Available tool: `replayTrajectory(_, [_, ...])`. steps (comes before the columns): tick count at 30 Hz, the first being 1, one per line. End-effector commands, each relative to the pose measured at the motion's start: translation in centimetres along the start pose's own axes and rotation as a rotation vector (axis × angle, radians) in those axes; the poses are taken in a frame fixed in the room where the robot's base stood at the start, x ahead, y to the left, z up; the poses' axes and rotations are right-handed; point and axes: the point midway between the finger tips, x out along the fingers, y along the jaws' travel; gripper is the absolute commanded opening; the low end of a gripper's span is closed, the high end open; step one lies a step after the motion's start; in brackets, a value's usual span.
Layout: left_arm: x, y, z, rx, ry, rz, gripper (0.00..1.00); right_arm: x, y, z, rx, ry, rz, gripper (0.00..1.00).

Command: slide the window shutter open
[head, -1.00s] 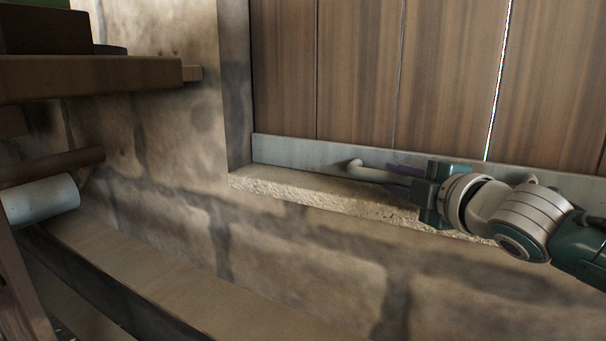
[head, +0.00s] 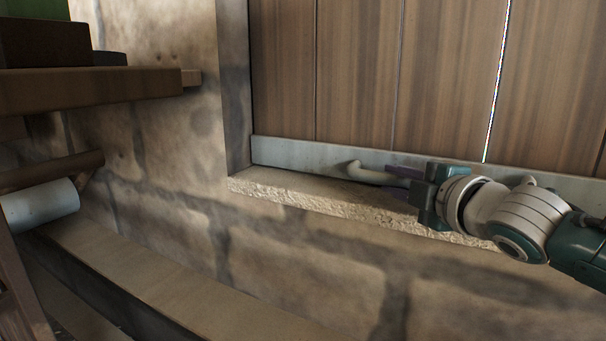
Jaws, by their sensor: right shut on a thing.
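The window shutter (head: 355,70) is made of brown vertical wooden planks, with a pale metal strip (head: 300,152) along its bottom. A thin bright gap shows between two planks on the right. A pale bar handle (head: 372,174) stands out from the strip. My right gripper (head: 405,178) comes in from the right and is shut on the handle; its dark purple fingers partly hide it. The handle's right part is hidden behind the gripper and wrist. The shutter's left edge lies against the window's left stone side. My left gripper is not in view.
A rough stone sill (head: 300,197) runs just below the shutter and my right wrist. At left are a wooden shelf (head: 90,92) with boxes and a white roll (head: 40,205) on a wooden rod. A wooden ledge (head: 130,270) runs along the wall below.

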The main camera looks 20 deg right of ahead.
Motion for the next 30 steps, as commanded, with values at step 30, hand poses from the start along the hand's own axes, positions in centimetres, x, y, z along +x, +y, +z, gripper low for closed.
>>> replayTrajectory(30, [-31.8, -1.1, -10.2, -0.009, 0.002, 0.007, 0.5, -5.1, 33.9, -5.2, -0.005, 0.009, 0.017, 0.0])
